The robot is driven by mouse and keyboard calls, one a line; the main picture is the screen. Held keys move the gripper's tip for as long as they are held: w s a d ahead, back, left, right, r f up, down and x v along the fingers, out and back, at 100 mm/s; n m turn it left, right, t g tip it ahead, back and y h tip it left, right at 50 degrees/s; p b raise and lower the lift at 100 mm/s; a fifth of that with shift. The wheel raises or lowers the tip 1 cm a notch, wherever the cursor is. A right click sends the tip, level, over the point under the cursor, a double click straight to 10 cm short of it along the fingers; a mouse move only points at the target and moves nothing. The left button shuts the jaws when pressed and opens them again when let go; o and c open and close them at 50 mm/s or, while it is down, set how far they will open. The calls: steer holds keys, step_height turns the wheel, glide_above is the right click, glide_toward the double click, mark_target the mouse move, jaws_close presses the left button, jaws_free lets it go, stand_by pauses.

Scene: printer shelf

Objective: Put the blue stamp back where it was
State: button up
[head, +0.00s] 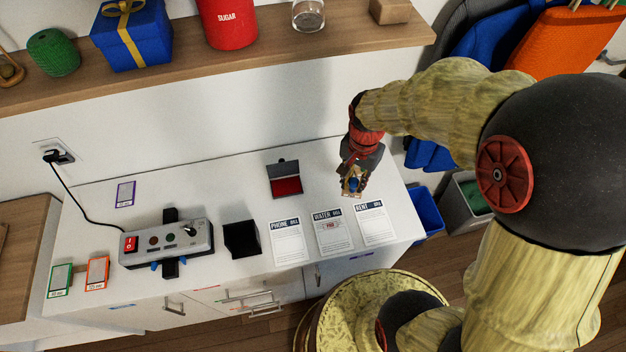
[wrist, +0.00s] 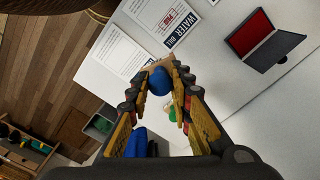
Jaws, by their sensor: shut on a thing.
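My gripper (head: 354,183) is shut on the blue stamp and holds it above the right part of the white cabinet top (head: 345,150). In the wrist view, the round blue knob of the blue stamp (wrist: 159,84) sits between the two fingertips (wrist: 161,72), with a tan part beyond it. The water bill (head: 333,232) lies between the phone bill (head: 288,242) and the rent bill (head: 375,223); it bears a red mark. An open ink pad (head: 286,180) with a red inside lies left of my gripper. The stamp's underside is hidden.
A black open box (head: 241,239) stands left of the bills. Farther left is a grey control box (head: 166,243) with a red switch and a cable. Small cards (head: 97,273) lie at the left. A wooden shelf (head: 200,65) runs above. Bins (head: 425,212) stand at the right.

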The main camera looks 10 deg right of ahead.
steer(key=shift+w+a+f, duration=0.1)
steer(key=shift+f, duration=0.05)
steer(key=shift+w+a+f+b, duration=0.35)
steer(key=shift+w+f+b, duration=0.3)
steer(key=shift+w+f, duration=1.55)
steer(key=shift+w+a+f+b, duration=0.4)
steer(key=shift+w+f+b, duration=0.3)
steer(key=shift+w+f, duration=1.45)
steer(key=shift+w+a+f+b, duration=0.35)
steer(key=shift+w+f+b, duration=0.3)
steer(key=shift+w+f, duration=1.55)
steer(key=shift+w, duration=0.1)
steer(key=o, duration=0.9)
steer(key=shift+r, duration=0.1)
